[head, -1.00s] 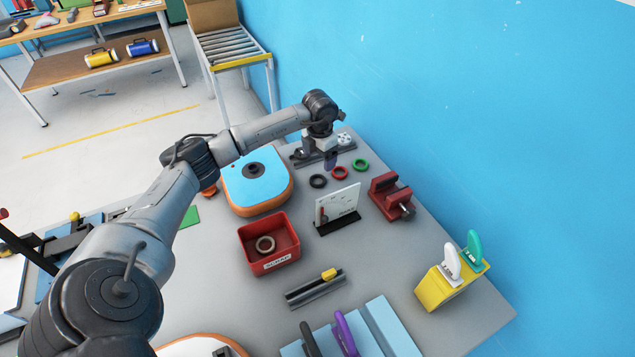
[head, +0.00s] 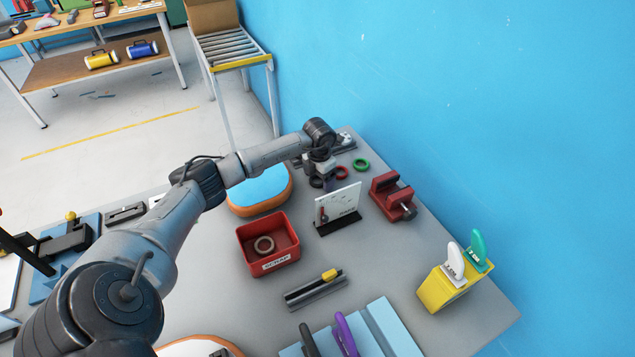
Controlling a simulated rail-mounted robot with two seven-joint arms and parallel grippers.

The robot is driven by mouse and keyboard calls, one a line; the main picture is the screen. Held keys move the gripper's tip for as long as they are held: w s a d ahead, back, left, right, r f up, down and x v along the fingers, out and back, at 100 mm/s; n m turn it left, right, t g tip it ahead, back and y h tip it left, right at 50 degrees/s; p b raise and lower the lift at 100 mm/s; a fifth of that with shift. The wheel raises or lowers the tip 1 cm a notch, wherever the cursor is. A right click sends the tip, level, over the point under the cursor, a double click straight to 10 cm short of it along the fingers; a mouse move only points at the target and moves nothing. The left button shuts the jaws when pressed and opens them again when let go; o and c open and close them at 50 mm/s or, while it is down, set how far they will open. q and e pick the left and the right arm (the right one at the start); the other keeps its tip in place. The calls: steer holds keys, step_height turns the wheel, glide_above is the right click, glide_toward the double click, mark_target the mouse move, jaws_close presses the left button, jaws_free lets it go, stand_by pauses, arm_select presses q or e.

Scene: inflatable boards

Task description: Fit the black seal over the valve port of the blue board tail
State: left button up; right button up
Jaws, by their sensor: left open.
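The black seal (head: 316,181) lies on the grey table, partly hidden by my left gripper. My left gripper (head: 327,184) is open and points down at the black seal; whether its fingers straddle the ring or stand beside it, I cannot tell. The blue board tail (head: 265,186), with an orange rim, lies to the left of the gripper. My left forearm crosses over it and hides its valve port. My right gripper is not in view.
A red ring (head: 341,173) and a green ring (head: 361,165) lie right of the gripper. A white card on a stand (head: 338,206), a red vise (head: 393,197) and a red scrap bin (head: 268,246) holding a ring stand nearby. The blue wall (head: 480,120) rises at right.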

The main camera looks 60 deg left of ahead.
arm_select(q)
steer(key=c, duration=1)
steer(key=shift+r, duration=0.15)
